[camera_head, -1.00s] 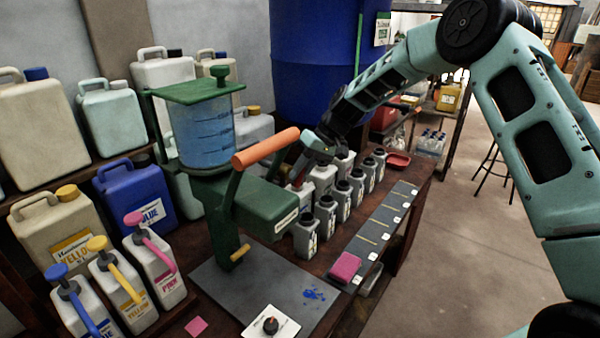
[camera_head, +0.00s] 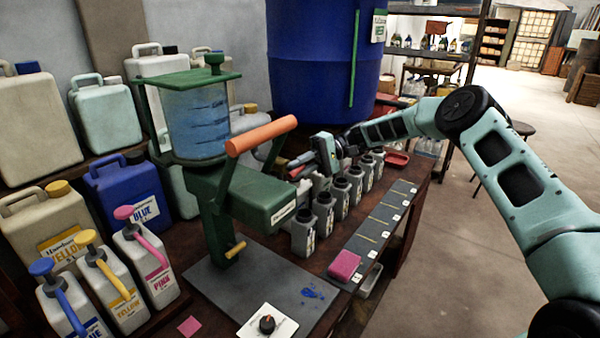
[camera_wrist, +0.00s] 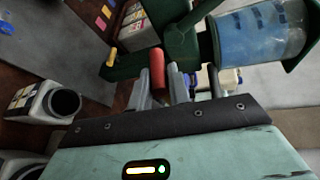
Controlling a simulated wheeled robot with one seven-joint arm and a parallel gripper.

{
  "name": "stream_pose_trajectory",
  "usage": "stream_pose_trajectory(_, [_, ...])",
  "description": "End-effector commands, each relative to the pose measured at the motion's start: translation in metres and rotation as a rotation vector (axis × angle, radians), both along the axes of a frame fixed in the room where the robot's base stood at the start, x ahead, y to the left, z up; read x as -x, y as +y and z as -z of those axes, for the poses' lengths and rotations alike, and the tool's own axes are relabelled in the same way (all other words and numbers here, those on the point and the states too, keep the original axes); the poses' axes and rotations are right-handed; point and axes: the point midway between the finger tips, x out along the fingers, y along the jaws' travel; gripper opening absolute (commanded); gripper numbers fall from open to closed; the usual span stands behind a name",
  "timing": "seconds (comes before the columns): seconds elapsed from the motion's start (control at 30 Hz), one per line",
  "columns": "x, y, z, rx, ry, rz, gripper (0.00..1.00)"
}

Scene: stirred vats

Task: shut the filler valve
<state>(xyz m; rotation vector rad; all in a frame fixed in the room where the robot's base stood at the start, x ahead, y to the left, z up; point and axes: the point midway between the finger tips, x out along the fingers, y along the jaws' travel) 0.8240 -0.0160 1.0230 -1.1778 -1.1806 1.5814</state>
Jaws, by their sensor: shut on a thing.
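The filler is a green stand (camera_head: 238,200) with a clear tank (camera_head: 197,120) of blue liquid and a lever with an orange grip (camera_head: 262,135). A smaller red handle (camera_head: 297,172) shows on the filler's far side; it also shows in the wrist view (camera_wrist: 157,66). My gripper (camera_head: 302,162) reaches in from the right behind the green body. In the wrist view its fingers (camera_wrist: 165,90) are shut on the red handle. The valve itself is hidden behind the green body and the fingers.
Open-necked bottles (camera_head: 304,232) stand in a row beside my gripper. Pump bottles (camera_head: 148,262) and jugs (camera_head: 135,192) crowd the left. A big blue barrel (camera_head: 310,70) stands behind.

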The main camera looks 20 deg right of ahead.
Motion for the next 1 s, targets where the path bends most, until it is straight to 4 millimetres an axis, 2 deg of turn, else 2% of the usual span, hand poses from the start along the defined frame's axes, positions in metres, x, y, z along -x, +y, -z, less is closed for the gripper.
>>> stream_pose_trajectory(0.03, [-0.0003,-0.0013,0.0056,-0.021,0.018,0.003,0.0])
stream_pose_trajectory(0.3, [0.0001,-0.0008,0.0052,-0.095,0.074,0.001,0.0])
stream_pose_trajectory(0.83, [0.0003,-0.0002,0.0042,-0.113,0.088,0.0,0.0])
stream_pose_trajectory(0.87, [0.0003,-0.0001,0.0043,-0.113,0.088,0.0,0.21])
stream_pose_trajectory(0.9, [0.0003,-0.0001,0.0043,-0.113,0.088,0.0,0.32])
stream_pose_trajectory(0.93, [0.0003,-0.0001,0.0042,-0.113,0.088,0.0,0.4])
stream_pose_trajectory(1.0, [0.0002,0.0,0.0039,-0.114,0.087,0.0,0.4])
